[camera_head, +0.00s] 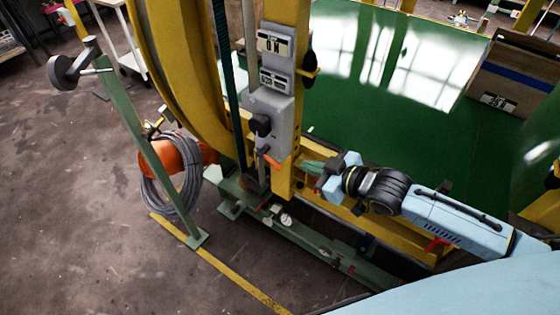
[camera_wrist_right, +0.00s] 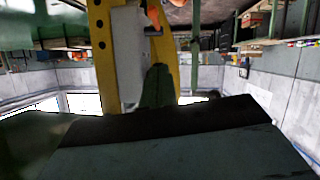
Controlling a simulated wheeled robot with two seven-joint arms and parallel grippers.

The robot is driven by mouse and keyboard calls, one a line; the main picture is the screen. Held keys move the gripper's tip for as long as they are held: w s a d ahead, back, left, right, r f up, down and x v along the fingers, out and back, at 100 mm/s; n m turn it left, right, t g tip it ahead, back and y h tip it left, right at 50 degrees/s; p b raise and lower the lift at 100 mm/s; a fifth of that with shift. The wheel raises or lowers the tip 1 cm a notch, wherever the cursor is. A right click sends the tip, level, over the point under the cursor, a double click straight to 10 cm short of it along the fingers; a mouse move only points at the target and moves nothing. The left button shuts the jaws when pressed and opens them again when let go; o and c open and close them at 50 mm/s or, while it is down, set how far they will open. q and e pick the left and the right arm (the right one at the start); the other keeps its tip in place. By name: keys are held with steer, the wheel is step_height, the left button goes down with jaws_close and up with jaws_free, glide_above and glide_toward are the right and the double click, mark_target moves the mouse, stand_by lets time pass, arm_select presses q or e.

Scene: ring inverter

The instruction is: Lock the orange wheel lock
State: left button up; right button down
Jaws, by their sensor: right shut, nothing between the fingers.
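A small orange lever (camera_head: 269,159), which looks like the wheel lock, sits low on the grey control box (camera_head: 266,105) on the yellow post. An orange part (camera_wrist_right: 153,14) shows at the top of the upside-down right wrist view, beside the grey box. My right gripper (camera_head: 311,167) is shut and empty, its green fingers pointing left toward the post. It is to the right of the lever, apart from it in the picture; the depth between them is unclear. Its green fingers also show in the wrist view (camera_wrist_right: 157,85). My left gripper is not in view.
The yellow post (camera_head: 285,150) stands between the lever and my right gripper. A green stand (camera_head: 148,150) and a coiled grey cable (camera_head: 182,190) in front of an orange drum are at the left. A green base rail (camera_head: 315,238) runs below. Open floor lies at lower left.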

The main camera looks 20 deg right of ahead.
steer(key=b, duration=0.1)
glide_toward(270, 159)
steer(key=w+a+r, duration=0.1)
steer(key=w+a, duration=0.1)
steer(key=w, duration=0.1)
steer(key=shift+w+a+f+b, duration=0.1)
steer(key=shift+w+f, duration=0.2)
steer(key=shift+f, duration=0.25)
steer(key=shift+w+a+f+b, duration=0.15)
steer(key=shift+w+f, duration=0.1)
steer(key=shift+f, duration=0.3)
steer(key=shift+w+a+f+b, duration=0.1)
steer(key=shift+w+f, duration=0.2)
steer(key=shift+f, duration=0.25)
steer(key=shift+d, duration=0.1)
